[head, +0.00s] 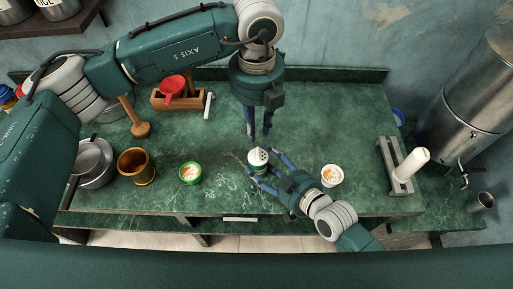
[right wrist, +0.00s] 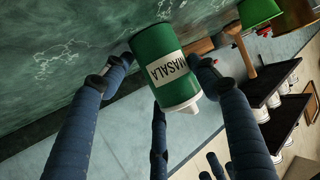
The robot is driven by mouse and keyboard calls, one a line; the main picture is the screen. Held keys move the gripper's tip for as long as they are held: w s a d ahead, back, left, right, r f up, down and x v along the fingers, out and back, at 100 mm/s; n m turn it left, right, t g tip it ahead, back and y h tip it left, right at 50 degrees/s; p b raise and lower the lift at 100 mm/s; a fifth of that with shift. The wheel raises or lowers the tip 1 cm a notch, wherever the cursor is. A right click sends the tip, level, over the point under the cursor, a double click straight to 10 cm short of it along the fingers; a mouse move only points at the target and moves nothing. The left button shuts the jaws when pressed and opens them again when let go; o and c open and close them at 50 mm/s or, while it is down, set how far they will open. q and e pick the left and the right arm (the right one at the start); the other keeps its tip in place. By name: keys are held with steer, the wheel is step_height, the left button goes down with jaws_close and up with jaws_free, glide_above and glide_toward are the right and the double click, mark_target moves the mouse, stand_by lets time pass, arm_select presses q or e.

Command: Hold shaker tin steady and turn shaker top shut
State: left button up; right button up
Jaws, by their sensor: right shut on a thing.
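The shaker tin (head: 258,168) stands on the green counter, with a white perforated shaker top (head: 258,155) on it. In the right wrist view the tin (right wrist: 153,45) is green with a MASALA label, and the white top (right wrist: 184,107) points toward the lower right. My right gripper (head: 263,165) is shut on the tin, with fingers on both sides of its body. My left gripper (head: 259,138) points down, just behind and above the tin. Its fingers look apart and empty. Whether the top is fully seated cannot be told.
A green-rimmed tin (head: 190,173) and a brass cup (head: 137,166) stand to the left. A white tub (head: 332,175) stands to the right, before a grey stand with a white roll (head: 411,165). A wooden box (head: 178,98) holding a red object is behind.

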mark_target(256, 149)
arm_select(q)
step_height(256, 149, down, 10)
steer(key=shift+f, duration=0.15)
stand_by(0.3)
jaws_close()
